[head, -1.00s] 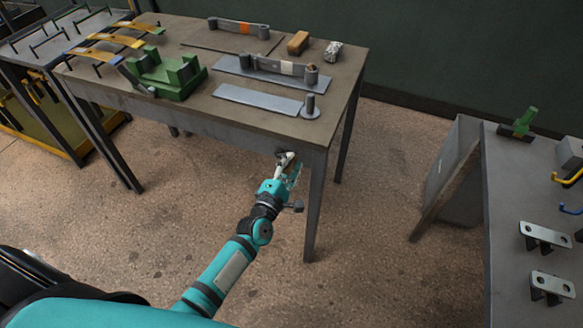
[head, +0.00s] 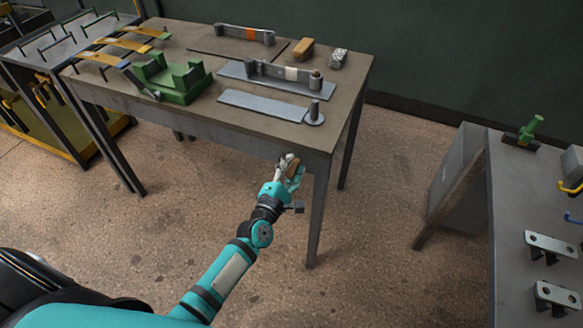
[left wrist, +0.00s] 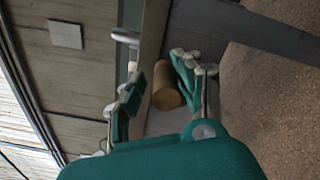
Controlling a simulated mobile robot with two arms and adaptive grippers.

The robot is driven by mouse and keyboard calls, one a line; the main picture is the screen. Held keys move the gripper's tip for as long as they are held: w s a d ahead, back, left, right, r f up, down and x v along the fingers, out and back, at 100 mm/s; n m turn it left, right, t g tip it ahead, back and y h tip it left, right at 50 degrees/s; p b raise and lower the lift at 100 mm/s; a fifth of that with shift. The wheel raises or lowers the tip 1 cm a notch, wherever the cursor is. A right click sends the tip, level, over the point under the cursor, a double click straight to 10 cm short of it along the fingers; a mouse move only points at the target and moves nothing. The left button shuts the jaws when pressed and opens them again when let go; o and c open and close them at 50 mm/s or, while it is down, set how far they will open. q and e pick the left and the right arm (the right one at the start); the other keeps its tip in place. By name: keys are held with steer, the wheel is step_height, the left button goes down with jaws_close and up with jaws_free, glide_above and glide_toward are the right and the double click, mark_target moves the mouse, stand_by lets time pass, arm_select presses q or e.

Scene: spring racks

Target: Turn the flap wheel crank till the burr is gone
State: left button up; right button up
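My left gripper (head: 291,166) is at the front edge of the workbench, near its right front leg. In the left wrist view, its two fingers (left wrist: 160,85) stand apart on either side of a brown cylindrical handle (left wrist: 167,90), likely the crank's grip. The handle lies nearer the right-hand finger; I cannot tell whether they touch. A gap shows on the other side. The handle is partly hidden by the fingers in the head view. I cannot make out the flap wheel or a burr for certain. My right gripper is not in view.
The workbench (head: 215,122) holds a green fixture (head: 172,80), flat strips on grey plates (head: 268,104), a brown block (head: 302,50) and a crumpled light item (head: 338,57). Another table (head: 515,220) with metal brackets stands at the right. The floor between the tables is clear.

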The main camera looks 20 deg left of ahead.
arm_select(q)
steer(key=shift+o, duration=0.5)
steer(key=shift+s+f, duration=0.1)
steer(key=shift+s, duration=0.1)
steer(key=s, duration=1.1)
steer(key=shift+s+a, duration=0.2)
steer(key=shift+s, duration=0.05)
